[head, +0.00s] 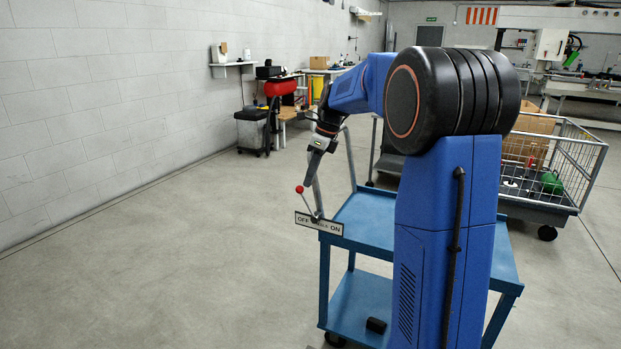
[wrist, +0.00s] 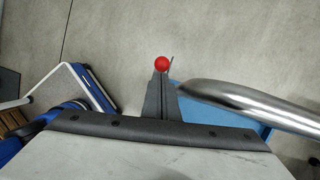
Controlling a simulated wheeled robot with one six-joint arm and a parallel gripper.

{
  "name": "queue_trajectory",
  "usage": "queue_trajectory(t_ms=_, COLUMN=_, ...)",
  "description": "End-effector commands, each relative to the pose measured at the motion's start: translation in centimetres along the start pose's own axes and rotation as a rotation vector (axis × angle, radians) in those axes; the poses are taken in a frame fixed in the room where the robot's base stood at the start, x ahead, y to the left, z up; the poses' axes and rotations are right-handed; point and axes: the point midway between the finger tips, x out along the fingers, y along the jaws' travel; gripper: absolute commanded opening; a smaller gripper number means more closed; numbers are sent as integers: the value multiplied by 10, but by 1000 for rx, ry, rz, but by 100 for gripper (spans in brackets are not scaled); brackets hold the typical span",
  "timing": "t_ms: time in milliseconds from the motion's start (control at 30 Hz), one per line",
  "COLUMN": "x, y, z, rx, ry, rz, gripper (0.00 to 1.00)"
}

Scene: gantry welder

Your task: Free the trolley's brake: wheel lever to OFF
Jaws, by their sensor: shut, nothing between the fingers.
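The blue trolley (head: 374,222) stands front centre with a brake lever on its near left corner. The lever's red ball knob (head: 299,189) tops a thin rod that leans left from its pivot, over the OFF side of the label plate (head: 334,228). The plate reads OFF at left and ON at right; its middle is partly covered. My gripper (head: 308,182) is shut and empty, pointing down close to the right of the knob. In the wrist view the red knob (wrist: 162,64) shows just past the shut fingertips (wrist: 161,76). Whether they touch it, I cannot tell.
The trolley's steel push handle (wrist: 240,96) runs close right of my fingers in the wrist view. A wire-sided cart (head: 580,165) stands at the right. A dark object (head: 376,325) lies on the trolley's lower shelf. The floor at left is clear.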

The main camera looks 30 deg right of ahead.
Motion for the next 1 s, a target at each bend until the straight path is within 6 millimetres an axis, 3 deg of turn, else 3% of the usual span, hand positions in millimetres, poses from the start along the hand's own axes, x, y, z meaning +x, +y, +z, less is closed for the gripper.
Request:
queue_trajectory(t_ms=200, x=-2, y=0, z=-1, rx=0, ry=0, rz=0, gripper=0)
queue_trajectory(t_ms=367, x=-15, y=0, z=-9, rx=-2, ry=0, rz=-1, gripper=0)
queue_trajectory(t_ms=500, x=-36, y=0, z=-22, rx=-4, ry=0, rz=0, gripper=0)
queue_trajectory(t_ms=800, x=-93, y=-2, z=-6, rx=-6, ry=0, rz=1, gripper=0)
queue_trajectory(t_ms=1000, x=-119, y=-3, z=-1, rx=-6, ry=0, rz=2, gripper=0)
